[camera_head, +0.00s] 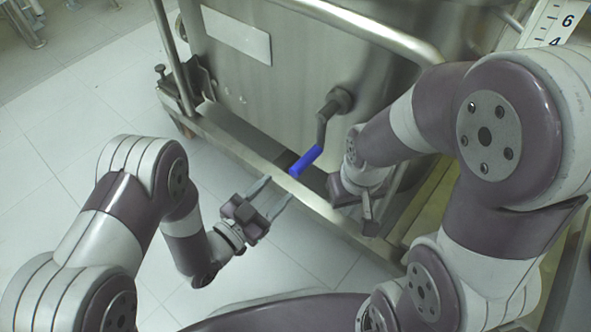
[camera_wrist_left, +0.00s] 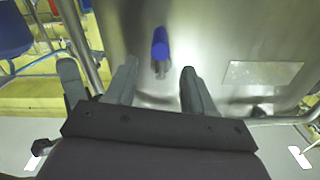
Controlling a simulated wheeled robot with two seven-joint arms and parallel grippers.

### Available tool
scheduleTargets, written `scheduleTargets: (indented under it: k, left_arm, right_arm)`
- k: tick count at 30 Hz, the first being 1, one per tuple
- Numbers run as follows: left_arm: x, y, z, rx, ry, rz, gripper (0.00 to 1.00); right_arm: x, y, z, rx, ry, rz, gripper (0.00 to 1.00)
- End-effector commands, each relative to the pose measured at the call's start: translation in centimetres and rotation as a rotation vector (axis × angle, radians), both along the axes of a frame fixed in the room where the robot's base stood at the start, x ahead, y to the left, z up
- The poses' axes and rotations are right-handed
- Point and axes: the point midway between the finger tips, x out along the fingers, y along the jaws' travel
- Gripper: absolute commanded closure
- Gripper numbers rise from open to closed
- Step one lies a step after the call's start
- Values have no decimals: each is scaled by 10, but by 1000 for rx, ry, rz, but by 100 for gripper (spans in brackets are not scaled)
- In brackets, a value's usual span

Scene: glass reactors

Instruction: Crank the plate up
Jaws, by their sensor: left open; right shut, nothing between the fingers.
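A crank with a blue handle (camera_head: 305,162) sticks out from the steel vessel's wall, its grey arm (camera_head: 321,125) hanging down from a round hub. The blue handle also shows in the left wrist view (camera_wrist_left: 160,44), ahead of and between the fingertips. My left gripper (camera_head: 276,194) is open and empty, to the lower left of the handle and apart from it. Its two fingers also show in the left wrist view (camera_wrist_left: 158,85). My right gripper (camera_head: 369,222) is shut and empty, to the lower right of the handle. I cannot make out the plate.
The steel vessel (camera_head: 262,85) stands behind a metal frame with a low rail (camera_head: 240,150) and an upper tube (camera_head: 375,32). A numbered scale (camera_head: 548,22) is at the top right. Tiled floor (camera_head: 70,120) is clear at the left. A blue object (camera_wrist_left: 14,32) shows in the left wrist view.

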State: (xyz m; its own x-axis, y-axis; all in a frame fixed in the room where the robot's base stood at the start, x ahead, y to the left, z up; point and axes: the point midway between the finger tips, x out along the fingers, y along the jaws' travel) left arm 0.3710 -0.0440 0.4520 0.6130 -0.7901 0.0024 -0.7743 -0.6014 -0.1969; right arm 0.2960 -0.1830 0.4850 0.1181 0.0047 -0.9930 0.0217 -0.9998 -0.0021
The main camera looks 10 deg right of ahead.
Motion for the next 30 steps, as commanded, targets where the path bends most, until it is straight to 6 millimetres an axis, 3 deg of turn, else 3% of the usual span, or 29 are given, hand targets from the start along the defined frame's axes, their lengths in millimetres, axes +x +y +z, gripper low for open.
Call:
scheduleTargets:
  k: [1, 9, 21, 23, 26, 27, 30]
  left_arm:
    - [7, -12, -5, -3, -5, -5, 46]
    - [44, -57, -5, -2, 0, 0, 46]
    - [54, -68, -1, 1, 3, 3, 46]
    - [53, -68, -1, 1, 3, 3, 63]
    - [53, -68, -1, 1, 3, 3, 95]
    - [53, -68, -1, 1, 3, 3, 100]
    - [53, -68, -1, 1, 3, 3, 100]
  right_arm:
    - [0, 0, -13, 0, 0, 0, 100]
    - [0, 0, -37, 0, 1, 0, 100]
    - [0, 0, -39, 0, 0, 0, 100]
    - [0, 0, -39, 0, 0, 0, 100]
    - [0, 0, -39, 0, 0, 0, 100]
    - [0, 0, -39, 0, 0, 0, 100]
    - [0, 0, -39, 0, 0, 0, 100]
